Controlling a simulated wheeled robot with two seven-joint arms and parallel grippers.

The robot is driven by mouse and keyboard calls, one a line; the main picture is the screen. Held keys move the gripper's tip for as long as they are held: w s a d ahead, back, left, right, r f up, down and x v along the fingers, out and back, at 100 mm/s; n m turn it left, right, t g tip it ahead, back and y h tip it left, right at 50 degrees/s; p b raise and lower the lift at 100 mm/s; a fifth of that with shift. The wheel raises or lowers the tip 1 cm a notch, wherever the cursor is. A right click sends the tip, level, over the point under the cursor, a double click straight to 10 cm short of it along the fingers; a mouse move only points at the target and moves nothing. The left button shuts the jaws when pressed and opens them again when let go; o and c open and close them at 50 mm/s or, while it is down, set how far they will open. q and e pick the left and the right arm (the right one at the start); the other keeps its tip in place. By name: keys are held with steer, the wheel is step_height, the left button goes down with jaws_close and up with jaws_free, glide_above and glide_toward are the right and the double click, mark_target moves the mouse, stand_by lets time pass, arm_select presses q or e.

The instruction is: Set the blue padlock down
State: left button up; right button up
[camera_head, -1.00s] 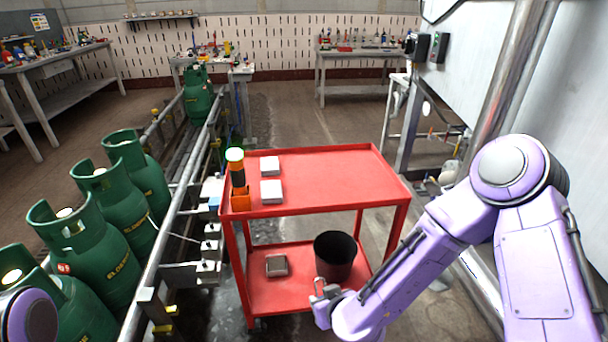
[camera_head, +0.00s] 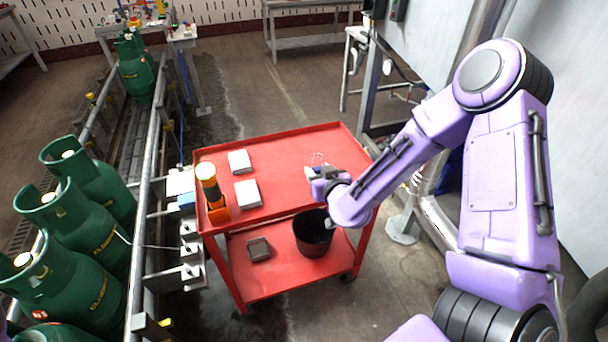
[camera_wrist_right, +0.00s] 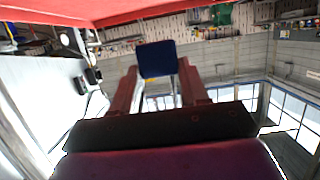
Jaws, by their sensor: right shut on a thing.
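The blue padlock (camera_wrist_right: 157,59) shows as a dark blue block between the two fingers of my right gripper (camera_wrist_right: 156,84) in the right wrist view. The gripper is shut on it. In the head view my right gripper (camera_head: 318,170) is at the right part of the red cart's (camera_head: 285,154) top shelf, seemingly above or level with it; I cannot tell the exact gap. The padlock is too small there to make out clearly, with a thin loop near the fingertips. My left gripper is not in view.
The lower shelf holds a black bucket (camera_head: 313,233) and a small grey box (camera_head: 259,249). Green gas cylinders (camera_head: 88,263) line the left. The top shelf's middle is clear.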

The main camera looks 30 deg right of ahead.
steer(key=w+f+b, duration=0.2)
steer(key=w+d+f+b, duration=0.1)
steer(key=w+f+b, duration=0.1)
steer(key=w+f, duration=0.1)
steer(key=w+f+b, duration=0.2)
steer(key=shift+w+d+f+b, duration=0.15)
steer(key=shift+w+d+b, duration=0.15)
steer(key=shift+d+b, duration=0.1)
steer(key=f+b, duration=0.3)
steer(key=b, duration=0.1)
steer(key=shift+w+d+f, duration=0.1)
steer(key=shift+w+f, duration=0.2)
steer(key=shift+f, duration=0.1)
steer(key=shift+w, duration=0.1)
steer(key=shift+r, duration=0.15)
steer(key=shift+f, duration=0.2)
